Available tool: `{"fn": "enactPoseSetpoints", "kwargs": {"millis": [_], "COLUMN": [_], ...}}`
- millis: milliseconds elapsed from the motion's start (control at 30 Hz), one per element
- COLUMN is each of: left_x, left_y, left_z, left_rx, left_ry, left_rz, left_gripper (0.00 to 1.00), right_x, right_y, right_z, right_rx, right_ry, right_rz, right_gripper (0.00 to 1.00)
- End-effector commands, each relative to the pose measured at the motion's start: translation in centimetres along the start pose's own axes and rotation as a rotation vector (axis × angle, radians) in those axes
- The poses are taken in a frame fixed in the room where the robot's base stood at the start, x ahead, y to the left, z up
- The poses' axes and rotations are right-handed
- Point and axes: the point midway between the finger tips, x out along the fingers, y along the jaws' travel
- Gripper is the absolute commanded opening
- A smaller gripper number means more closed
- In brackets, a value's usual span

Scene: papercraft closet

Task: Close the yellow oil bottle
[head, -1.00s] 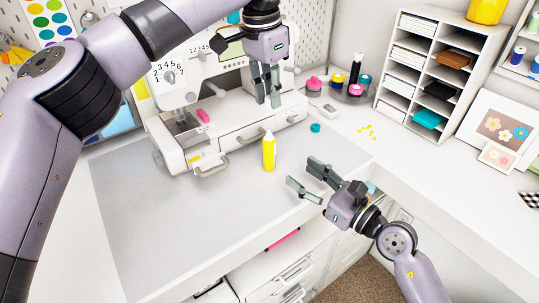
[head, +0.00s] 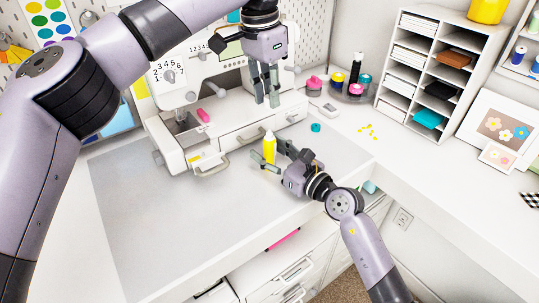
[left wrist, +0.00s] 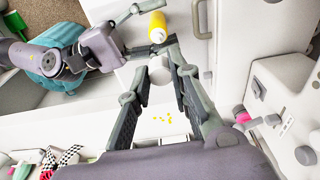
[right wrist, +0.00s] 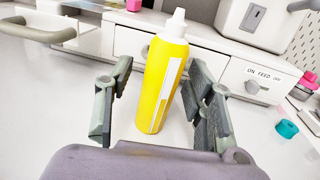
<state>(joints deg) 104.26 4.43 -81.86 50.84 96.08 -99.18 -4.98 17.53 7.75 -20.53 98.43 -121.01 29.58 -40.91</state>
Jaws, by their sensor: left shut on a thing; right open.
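The yellow oil bottle (head: 269,149) stands upright on the grey mat, its white pointed nozzle on top. In the right wrist view the bottle (right wrist: 163,80) stands between the fingers of my right gripper (right wrist: 160,105), which is open, with gaps visible beside it. The head view shows my right gripper (head: 272,155) around the bottle from the front right. My left gripper (head: 268,100) is above and behind the bottle, pointing down. In the left wrist view its fingers are shut on a small white cap (left wrist: 160,72), apart from the bottle (left wrist: 157,24).
A white sewing machine (head: 190,75) with drawers and handles stands just behind the bottle. A teal cap-like piece (head: 316,127) lies to the right. Paint jars (head: 338,80), yellow scraps (head: 368,131) and a shelf unit (head: 437,65) are farther right. The mat (head: 150,210) is clear at front left.

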Motion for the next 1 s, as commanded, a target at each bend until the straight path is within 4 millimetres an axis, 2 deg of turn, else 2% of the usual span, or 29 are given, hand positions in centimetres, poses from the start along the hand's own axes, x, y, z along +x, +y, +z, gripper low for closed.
{"fn": "enactPoseSetpoints", "kwargs": {"millis": [133,833,1000], "left_x": [0.0,0.0,0.0], "left_y": [0.0,0.0,0.0], "left_z": [0.0,0.0,0.0], "left_rx": [0.0,0.0,0.0], "left_ry": [0.0,0.0,0.0], "left_rz": [0.0,0.0,0.0], "left_gripper": [0.11,0.11,0.11], "right_x": [-0.02,-0.05,-0.05], "right_y": [-0.01,-0.02,-0.02], "right_z": [0.0,-0.01,-0.01], "right_rx": [0.0,0.0,0.0], "right_ry": [0.0,0.0,0.0], "right_rz": [0.0,0.0,0.0], "right_gripper": [0.48,0.01,0.0]}}
